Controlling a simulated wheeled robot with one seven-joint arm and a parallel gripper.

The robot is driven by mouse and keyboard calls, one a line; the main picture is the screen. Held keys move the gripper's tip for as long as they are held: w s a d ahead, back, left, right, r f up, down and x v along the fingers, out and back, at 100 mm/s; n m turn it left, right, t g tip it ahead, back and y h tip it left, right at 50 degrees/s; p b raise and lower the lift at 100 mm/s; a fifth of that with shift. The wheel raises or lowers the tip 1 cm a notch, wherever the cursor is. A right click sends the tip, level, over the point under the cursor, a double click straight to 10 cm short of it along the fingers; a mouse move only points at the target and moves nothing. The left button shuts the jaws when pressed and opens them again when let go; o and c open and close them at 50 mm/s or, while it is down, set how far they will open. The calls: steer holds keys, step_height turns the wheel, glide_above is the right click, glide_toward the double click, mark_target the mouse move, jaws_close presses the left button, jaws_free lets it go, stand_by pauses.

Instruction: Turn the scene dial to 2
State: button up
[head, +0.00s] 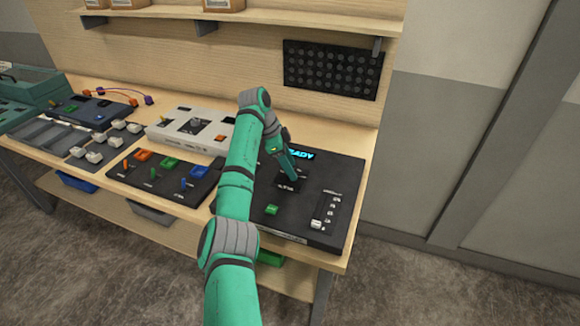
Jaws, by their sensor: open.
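The black console (335,190) lies at the right end of the workbench. Its lit blue display (301,155) is partly covered by my arm; the letters "ADY" show. My gripper (292,178) points down over the middle of the console, just below the display. The fingers are too small to make out clearly, and I cannot tell whether they touch anything. The scene dial cannot be made out; my gripper and arm hide part of the panel there. A green button (272,210) and a white slider knob (317,224) show on the console.
Left of the console are a black switch panel (165,178) with coloured parts, a light grey box (170,135), and several white blocks. A dark perforated panel (333,70) hangs on the backboard. Bare bench (362,150) shows behind the console's right side.

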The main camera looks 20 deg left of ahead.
steer(key=v, duration=1)
steer(key=shift+a, duration=0.25)
steer(key=shift+s+d+r, duration=0.1)
